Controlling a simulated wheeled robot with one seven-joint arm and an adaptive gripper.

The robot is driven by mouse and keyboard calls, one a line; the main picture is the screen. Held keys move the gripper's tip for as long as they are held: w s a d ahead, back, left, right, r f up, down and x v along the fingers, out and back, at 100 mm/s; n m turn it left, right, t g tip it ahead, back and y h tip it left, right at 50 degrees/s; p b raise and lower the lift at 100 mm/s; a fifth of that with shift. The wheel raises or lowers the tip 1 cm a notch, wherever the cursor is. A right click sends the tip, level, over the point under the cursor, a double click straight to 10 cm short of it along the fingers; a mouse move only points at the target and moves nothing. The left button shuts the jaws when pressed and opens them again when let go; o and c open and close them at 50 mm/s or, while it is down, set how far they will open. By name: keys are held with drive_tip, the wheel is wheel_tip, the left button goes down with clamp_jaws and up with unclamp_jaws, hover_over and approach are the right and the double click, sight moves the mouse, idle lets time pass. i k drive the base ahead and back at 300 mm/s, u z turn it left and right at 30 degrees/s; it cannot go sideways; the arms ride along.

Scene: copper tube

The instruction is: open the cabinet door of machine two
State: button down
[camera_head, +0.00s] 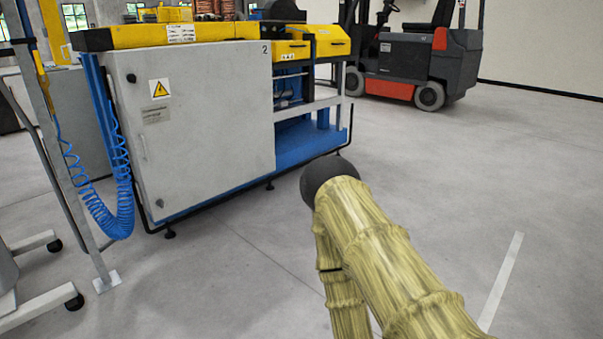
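Machine two (180,33) stands at the left, with a yellow top, a blue frame and a black "2" at the cabinet's upper right. Its cabinet door (215,130) is a large light-grey panel facing me and looks closed. The door has a slim handle (142,146) near its left edge, with a dark round knob or lock (131,78) above it and another (160,203) below. A yellow warning sign is on the door. My arm, in a yellowish sleeve with a dark rounded end, reaches up from the bottom, apart from the machine. My gripper is not visible.
A blue coiled hose (115,215) hangs just left of the door by a grey post (85,190). A wheeled stand (30,275) is at the lower left. A red and grey forklift (430,55) stands at the back right. The floor before the door and to the right is clear.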

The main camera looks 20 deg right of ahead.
sight(200, 118)
drive_tip(key=z, duration=0.15)
drive_tip(key=k, duration=0.4)
drive_tip(key=u, duration=1.15)
drive_tip(key=i, duration=1.15)
drive_tip(key=z, duration=0.5)
drive_tip(key=i, duration=1.1)
drive_tip(key=z, duration=0.95)
